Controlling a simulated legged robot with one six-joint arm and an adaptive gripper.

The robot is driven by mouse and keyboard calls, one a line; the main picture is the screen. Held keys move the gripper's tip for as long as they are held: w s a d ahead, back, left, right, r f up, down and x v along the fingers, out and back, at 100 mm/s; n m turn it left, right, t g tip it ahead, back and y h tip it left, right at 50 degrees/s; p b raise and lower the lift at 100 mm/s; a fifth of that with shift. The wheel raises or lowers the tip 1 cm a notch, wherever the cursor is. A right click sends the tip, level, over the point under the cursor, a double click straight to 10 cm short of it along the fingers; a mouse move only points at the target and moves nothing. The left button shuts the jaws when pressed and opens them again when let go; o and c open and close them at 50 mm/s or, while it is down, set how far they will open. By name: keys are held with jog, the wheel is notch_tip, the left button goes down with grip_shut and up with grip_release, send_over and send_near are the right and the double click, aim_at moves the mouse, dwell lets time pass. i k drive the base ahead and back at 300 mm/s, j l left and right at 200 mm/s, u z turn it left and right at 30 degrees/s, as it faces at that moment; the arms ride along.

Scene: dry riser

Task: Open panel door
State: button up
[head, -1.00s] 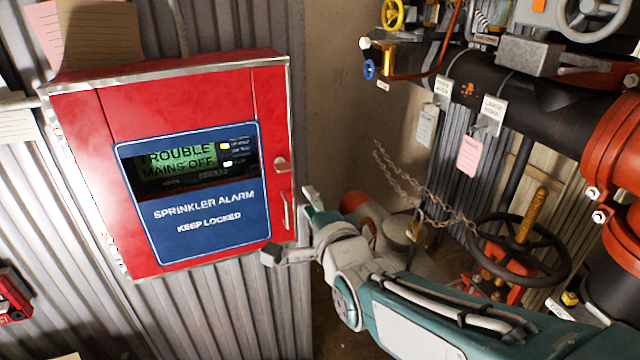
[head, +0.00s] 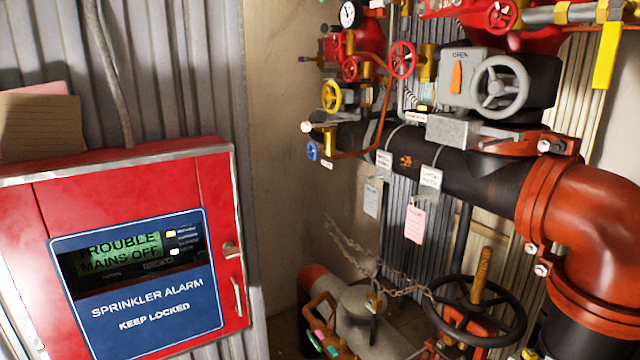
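The red sprinkler alarm panel (head: 120,190) hangs on a corrugated metal wall at the left of the head view. Its door looks shut. A blue plate (head: 145,300) on the door reads "SPRINKLER ALARM KEEP LOCKED", with a lit display (head: 120,252) reading "TROUBLE MAINS OFF". A latch (head: 232,250) sits at the door's right edge, with a pale pull handle (head: 237,297) below it. The panel's lower left runs out of the frame. My gripper is not in view.
A black pipe (head: 490,165) with a large red-orange elbow (head: 610,220) runs along the right. A dark handwheel (head: 475,310) and chain (head: 360,255) stand low at centre right. A grey valve wheel (head: 500,88) sits above.

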aim_at(169, 314)
jog(key=u, duration=1.45)
